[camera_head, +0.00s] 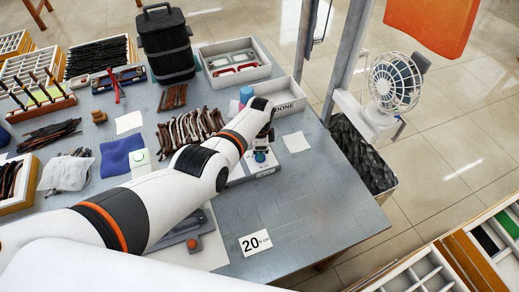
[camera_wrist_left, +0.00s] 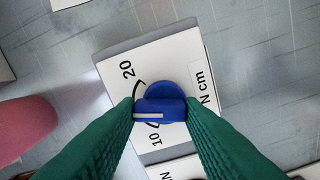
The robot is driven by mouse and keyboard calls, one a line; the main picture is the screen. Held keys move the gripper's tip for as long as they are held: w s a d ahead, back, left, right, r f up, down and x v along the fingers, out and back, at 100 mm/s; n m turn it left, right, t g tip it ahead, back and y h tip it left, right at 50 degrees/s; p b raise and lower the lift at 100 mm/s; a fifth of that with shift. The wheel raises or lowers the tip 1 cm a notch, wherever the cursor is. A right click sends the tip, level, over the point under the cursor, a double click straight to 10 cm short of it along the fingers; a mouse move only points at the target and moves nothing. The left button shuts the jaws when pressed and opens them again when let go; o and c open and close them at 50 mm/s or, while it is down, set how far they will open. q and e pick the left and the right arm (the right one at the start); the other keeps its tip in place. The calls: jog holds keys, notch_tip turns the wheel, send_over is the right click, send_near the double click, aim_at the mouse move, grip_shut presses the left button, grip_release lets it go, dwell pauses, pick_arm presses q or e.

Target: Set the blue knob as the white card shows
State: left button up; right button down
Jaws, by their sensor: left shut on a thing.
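The blue knob (camera_wrist_left: 162,100) sits on a white scale plate (camera_wrist_left: 190,65) that reads 10, 20 and N cm. Its white pointer line lies toward the left, between the 20 and the 10. My left gripper (camera_wrist_left: 160,112) is shut on the knob, a green finger on each side. In the head view my left gripper (camera_head: 260,150) reaches down over the knob (camera_head: 260,157), which is mostly hidden. The white card (camera_head: 255,243) lies at the table's front edge and reads 20 N cm. My right gripper is not in view.
A tray marked DONE (camera_head: 287,104) stands behind the knob. A pink rounded thing (camera_wrist_left: 25,130) is left of the knob in the wrist view. The table's right front is clear.

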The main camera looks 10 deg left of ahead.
pick_arm(q)
jog(key=m, duration=0.4)
jog(key=shift+d+f+m, duration=0.1)
jog(key=shift+m, duration=0.2)
jog(key=shift+s+m, duration=0.1)
jog(key=shift+m, duration=1.8)
jog(key=shift+d, duration=0.1)
jog(key=o, duration=1)
